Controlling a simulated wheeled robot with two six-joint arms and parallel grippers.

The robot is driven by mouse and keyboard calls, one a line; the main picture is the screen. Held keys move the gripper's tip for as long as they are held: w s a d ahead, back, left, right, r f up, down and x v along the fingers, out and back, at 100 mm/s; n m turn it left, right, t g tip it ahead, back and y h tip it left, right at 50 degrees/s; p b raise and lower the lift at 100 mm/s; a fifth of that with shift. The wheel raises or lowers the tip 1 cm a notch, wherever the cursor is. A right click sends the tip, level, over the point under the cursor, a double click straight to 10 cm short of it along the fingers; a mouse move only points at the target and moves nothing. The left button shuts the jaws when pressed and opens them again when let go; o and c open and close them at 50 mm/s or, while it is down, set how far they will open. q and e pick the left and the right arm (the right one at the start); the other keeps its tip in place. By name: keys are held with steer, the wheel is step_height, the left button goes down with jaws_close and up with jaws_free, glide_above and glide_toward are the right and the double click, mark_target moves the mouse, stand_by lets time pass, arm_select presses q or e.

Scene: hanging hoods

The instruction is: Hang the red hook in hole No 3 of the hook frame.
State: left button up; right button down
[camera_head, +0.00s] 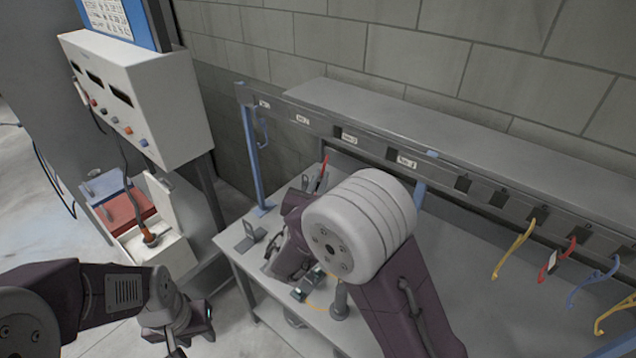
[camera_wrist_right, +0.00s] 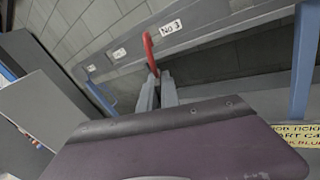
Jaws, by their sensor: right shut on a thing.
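The red hook (camera_wrist_right: 150,52) is upright between the fingertips of my right gripper (camera_wrist_right: 157,88), which is shut on it. In the right wrist view its upper end overlaps the rail of the hook frame (camera_wrist_right: 210,28), just left of the label No 3 (camera_wrist_right: 171,28); I cannot tell whether it touches. In the head view a bit of the red hook (camera_head: 323,172) shows below the frame rail (camera_head: 325,130), while my right forearm hides much of the gripper. My left gripper (camera_head: 176,350) is low at the left, cut by the bottom edge, its fingers unclear.
Yellow (camera_head: 513,250), red (camera_head: 557,262) and blue (camera_head: 592,283) hooks hang along the right of the rail. A blue post (camera_head: 252,155) stands at the frame's left end. A grey bench (camera_head: 470,315) lies below. A white control box (camera_head: 150,100) stands at the left.

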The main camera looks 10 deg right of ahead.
steer(key=shift+w+d, duration=0.25)
steer(key=shift+w, duration=0.35)
steer(key=p+x, duration=0.1)
steer(key=x, duration=0.5)
steer(key=shift+p, duration=0.4)
steer(key=shift+w+d+f, duration=0.1)
steer(key=shift+d, duration=0.05)
steer(key=shift+w+d+b, duration=0.15)
steer(key=shift+w+b, duration=0.15)
steer(key=shift+b, duration=0.05)
